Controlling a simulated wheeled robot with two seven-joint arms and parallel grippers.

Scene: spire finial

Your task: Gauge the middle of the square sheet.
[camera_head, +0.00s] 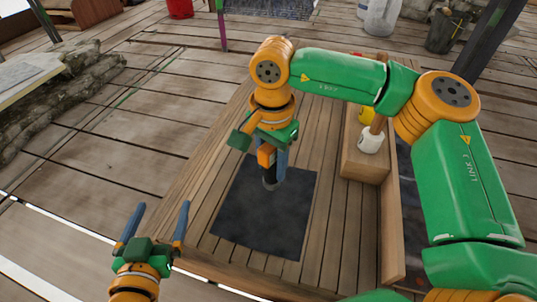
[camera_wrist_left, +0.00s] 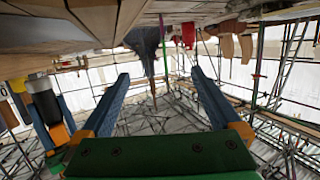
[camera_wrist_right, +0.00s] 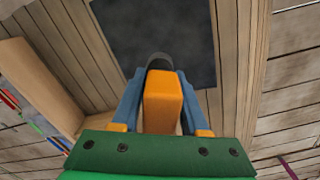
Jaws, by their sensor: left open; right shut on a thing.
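The dark square sheet (camera_head: 262,218) lies flat on the plank table and also shows in the right wrist view (camera_wrist_right: 194,35). My right gripper (camera_head: 274,164) is shut on an orange tool with a dark, round end (camera_head: 267,155). The tool points down over the upper-middle part of the sheet in the head view. In the right wrist view its orange body (camera_wrist_right: 163,102) sits between the blue fingers. I cannot tell whether its end touches the sheet. My left gripper (camera_head: 163,205) is open and empty, left of the sheet near the table's front edge.
A wooden rack (camera_head: 362,165) on the table's right side holds a white piece (camera_head: 370,142) and a yellow piece (camera_head: 366,112). A raised wooden edge (camera_head: 391,230) runs along the right. Bare table planks surround the sheet.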

